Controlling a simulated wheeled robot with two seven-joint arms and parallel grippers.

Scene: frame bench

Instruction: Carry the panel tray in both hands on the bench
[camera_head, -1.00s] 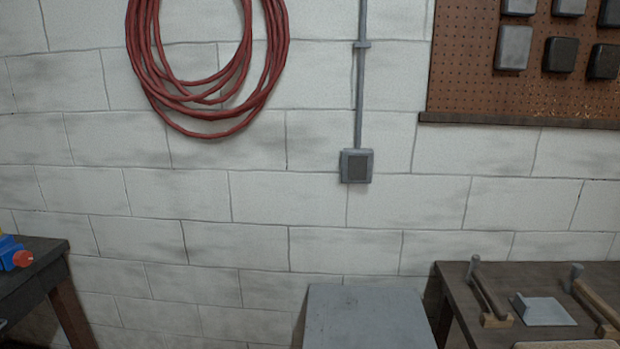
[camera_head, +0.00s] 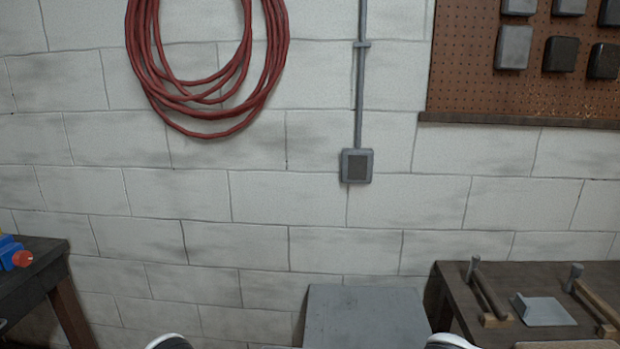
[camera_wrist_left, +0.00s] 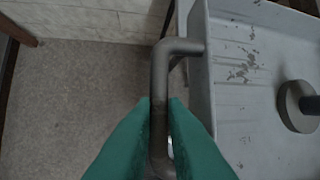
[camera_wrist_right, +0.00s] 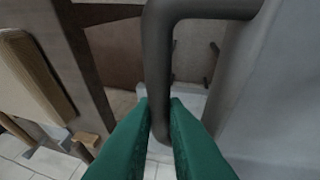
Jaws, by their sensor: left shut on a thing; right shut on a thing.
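The panel tray (camera_wrist_left: 230,110) is light grey with worn patches and a raised rim; it fills the right of the left wrist view. A round grey disc with a dark knob (camera_wrist_left: 300,103) lies in it. My left gripper (camera_wrist_left: 160,104) is shut on the tray's bent dark tube handle (camera_wrist_left: 178,47). My right gripper (camera_wrist_right: 159,104) is shut on the other tube handle (camera_wrist_right: 205,10), beside a grey tray wall (camera_wrist_right: 270,75) in the right wrist view. The head view shows neither gripper's fingers, only white rounded arm parts at its bottom edge.
A dark bench (camera_head: 455,290) with hammer-like tools and a grey plate (camera_head: 543,310) is at right. Another bench (camera_head: 40,260) with a blue-and-red object is at left. Bare floor (camera_wrist_left: 70,110) shows below my left gripper.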

